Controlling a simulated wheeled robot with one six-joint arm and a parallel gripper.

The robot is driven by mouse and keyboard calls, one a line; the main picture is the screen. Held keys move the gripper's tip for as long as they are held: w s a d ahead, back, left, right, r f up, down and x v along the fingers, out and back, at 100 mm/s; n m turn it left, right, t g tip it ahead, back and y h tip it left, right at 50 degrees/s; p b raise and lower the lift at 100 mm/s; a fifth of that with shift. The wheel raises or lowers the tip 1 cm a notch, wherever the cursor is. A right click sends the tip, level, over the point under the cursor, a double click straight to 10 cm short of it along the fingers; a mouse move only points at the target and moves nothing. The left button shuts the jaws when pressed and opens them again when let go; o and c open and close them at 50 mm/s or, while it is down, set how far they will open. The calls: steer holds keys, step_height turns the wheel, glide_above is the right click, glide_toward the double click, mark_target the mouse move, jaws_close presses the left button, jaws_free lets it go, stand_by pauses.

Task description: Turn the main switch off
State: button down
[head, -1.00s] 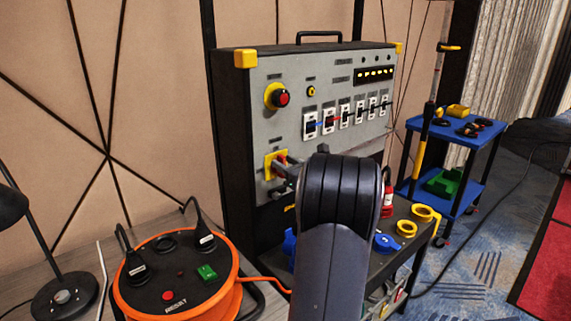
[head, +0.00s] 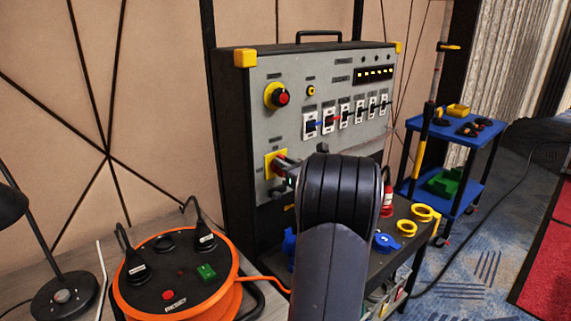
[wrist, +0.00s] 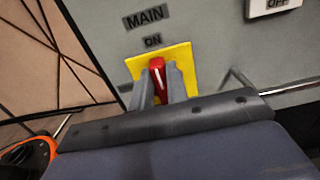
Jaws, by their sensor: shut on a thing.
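The main switch is a red handle (wrist: 157,78) on a yellow plate (wrist: 181,60), under labels reading MAIN and ON in the wrist view. The yellow plate also shows in the head view (head: 270,160), low on the left of the grey panel. My gripper (wrist: 160,85) is shut on the red handle, with one finger on each side of it. In the head view my gripper (head: 284,164) reaches the plate from the right, and my arm hides part of the panel's lower edge.
Above the switch is a red emergency button (head: 282,98) on a yellow base. A row of breakers (head: 344,115) lies to the right. An orange cable reel (head: 170,272) stands at lower left. A blue trolley (head: 455,135) stands at right.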

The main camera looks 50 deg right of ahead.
mark_target(273, 168)
steer(key=shift+f, duration=0.25)
steer(key=n+b, duration=0.3)
steer(key=b, duration=0.1)
steer(key=a+f+n+b, duration=0.1)
steer(key=n+b, duration=0.2)
steer(key=b, duration=0.1)
steer(key=n+b, duration=0.3)
steer(key=b, duration=0.2)
steer(key=shift+w+a+f, duration=0.1)
steer(key=shift+a+f, duration=0.05)
steer(key=shift+a, duration=0.15)
steer(key=n+b, duration=0.1)
steer(key=b, duration=0.1)
steer(key=n+b, duration=0.1)
steer(key=n, duration=0.1)
steer(key=n+b, duration=0.1)
steer(key=b, duration=0.1)
steer(key=shift+a+f+b, duration=0.25)
steer(key=shift+f+b, duration=0.05)
steer(key=n+b, duration=0.3)
steer(key=shift+f+n+b, duration=0.15)
steer(key=shift+n+b, duration=0.6)
steer(key=shift+n, duration=0.05)
steer(key=c, duration=1.4)
jaws_free()
